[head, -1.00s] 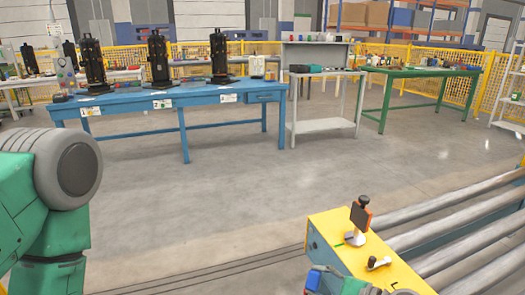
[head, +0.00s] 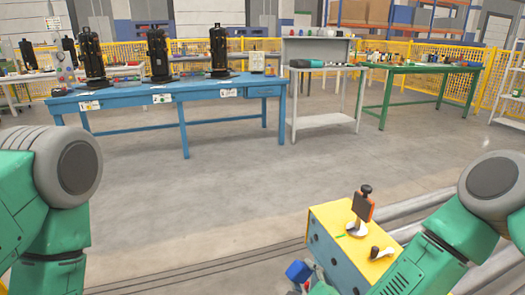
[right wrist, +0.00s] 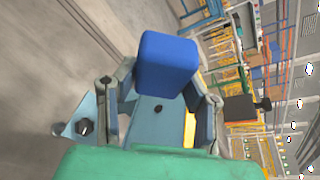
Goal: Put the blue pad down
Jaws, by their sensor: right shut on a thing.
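The blue pad (head: 298,270) shows at the bottom of the head view, left of the yellow-topped cabinet. My right gripper (head: 303,283) is shut on it, mostly cut off by the lower edge of the picture. In the right wrist view the blue pad (right wrist: 168,62) stands out between the two fingers of my right gripper (right wrist: 163,84). Whether the pad touches anything below it cannot be told. My left arm comes in at the left of the head view, but its gripper is out of view.
The cabinet (head: 329,246) has blue sides and bears a dark panel on a stand (head: 362,208) and a small black-and-white handled item (head: 381,253). Large grey rollers (head: 405,212) lie behind it. A blue workbench (head: 180,88) stands far back; the floor between is clear.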

